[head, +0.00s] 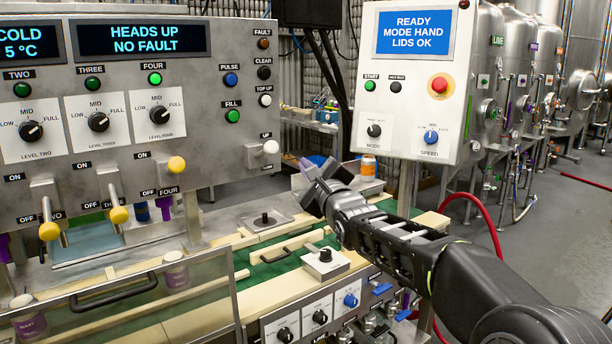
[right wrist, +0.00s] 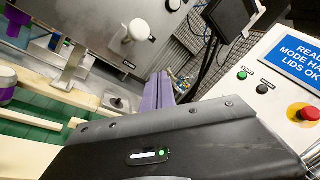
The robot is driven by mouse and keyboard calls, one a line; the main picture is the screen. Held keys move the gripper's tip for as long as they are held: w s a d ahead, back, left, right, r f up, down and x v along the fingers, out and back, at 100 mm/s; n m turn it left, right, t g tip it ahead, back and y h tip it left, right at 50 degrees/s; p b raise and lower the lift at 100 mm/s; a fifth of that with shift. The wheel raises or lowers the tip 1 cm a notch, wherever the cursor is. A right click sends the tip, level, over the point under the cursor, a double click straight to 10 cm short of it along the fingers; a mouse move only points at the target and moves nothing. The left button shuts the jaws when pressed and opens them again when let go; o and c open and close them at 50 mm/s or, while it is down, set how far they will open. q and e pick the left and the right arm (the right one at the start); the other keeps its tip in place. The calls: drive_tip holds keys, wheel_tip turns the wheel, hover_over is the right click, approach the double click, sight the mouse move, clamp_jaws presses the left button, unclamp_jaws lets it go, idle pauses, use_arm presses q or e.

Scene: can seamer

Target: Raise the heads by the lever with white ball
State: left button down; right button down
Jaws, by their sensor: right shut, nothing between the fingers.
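The lever with the white ball (head: 270,147) sticks out at the lower right corner of the steel control panel, just below a label reading UP. The same white ball (right wrist: 137,26) shows at the top of the right wrist view. The panel's display (head: 142,39) reads HEADS UP, NO FAULT. My right gripper (head: 306,164) is shut and empty, to the right of the ball and slightly lower, apart from it. Its purple fingers (right wrist: 158,92) are together in the wrist view, below and right of the ball. My left gripper is not in view.
Yellow-ball levers (head: 176,164) line the panel's lower edge to the left. A console (head: 415,80) with a red button stands at the right. An orange can (head: 368,166) is behind my right gripper. Below are the green conveyor (head: 285,265) and a clear guard with a black handle (head: 112,293).

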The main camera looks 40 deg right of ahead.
drive_tip(key=s+a+r, duration=0.2)
drive_tip(key=s+r, duration=0.1)
drive_tip(key=s, duration=0.2)
drive_tip(key=shift+s+a+b, duration=0.15)
drive_tip(key=shift+a+b, duration=0.25)
drive_tip(key=shift+b, duration=0.05)
drive_tip(key=shift+r, duration=0.1)
